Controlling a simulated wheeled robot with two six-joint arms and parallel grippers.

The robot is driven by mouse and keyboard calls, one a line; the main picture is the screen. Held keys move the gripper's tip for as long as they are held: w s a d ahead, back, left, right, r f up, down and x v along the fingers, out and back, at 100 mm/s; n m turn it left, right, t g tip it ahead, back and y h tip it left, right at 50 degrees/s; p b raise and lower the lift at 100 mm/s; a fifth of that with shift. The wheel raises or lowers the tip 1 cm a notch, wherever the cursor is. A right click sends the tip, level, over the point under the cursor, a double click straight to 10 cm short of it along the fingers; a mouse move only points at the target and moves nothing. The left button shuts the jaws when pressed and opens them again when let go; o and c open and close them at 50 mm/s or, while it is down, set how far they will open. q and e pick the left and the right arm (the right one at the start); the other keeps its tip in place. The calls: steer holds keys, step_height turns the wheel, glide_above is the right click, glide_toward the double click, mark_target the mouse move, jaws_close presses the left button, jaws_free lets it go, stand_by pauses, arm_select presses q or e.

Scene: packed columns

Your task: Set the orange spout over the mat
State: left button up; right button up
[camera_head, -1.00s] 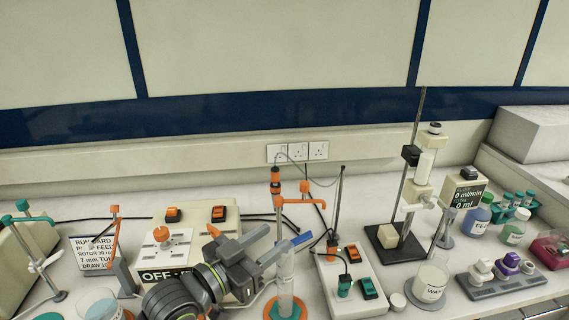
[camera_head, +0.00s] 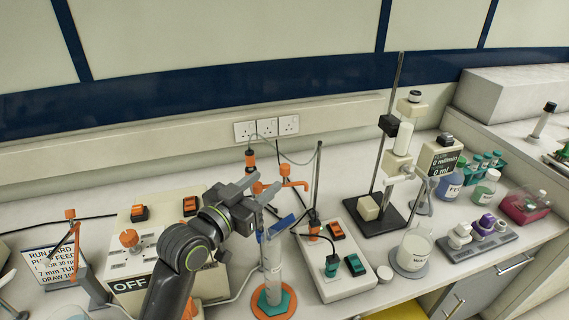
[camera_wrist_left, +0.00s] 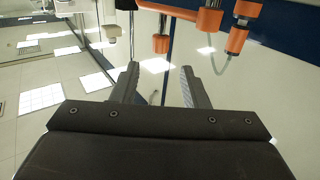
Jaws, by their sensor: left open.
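The orange spout (camera_head: 293,184) is a thin horizontal bar with a downturned end, on an upright stand behind the measuring cylinder (camera_head: 272,268). It also shows at the top of the left wrist view (camera_wrist_left: 178,11), ahead of the fingers. The mat (camera_head: 260,306) is an orange disc on the bench, mostly covered by the cylinder's teal foot. My left gripper (camera_head: 265,187) is open and empty, raised close to the spout's left part and overlapping it in the head view; contact cannot be told. In the left wrist view the fingers (camera_wrist_left: 160,82) are apart. My right gripper is not in view.
A white switch box (camera_head: 340,284) stands right of the cylinder. The OFF-labelled control box (camera_head: 140,262) stands left. An orange probe (camera_head: 250,158) with a cable hangs near the spout.

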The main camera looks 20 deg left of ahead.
mark_target(281, 168)
arm_select(q)
steer(key=p+x, duration=0.1)
steer(key=x, duration=0.6)
steer(key=shift+w+d, duration=0.25)
steer(key=shift+w, duration=0.45)
jaws_close()
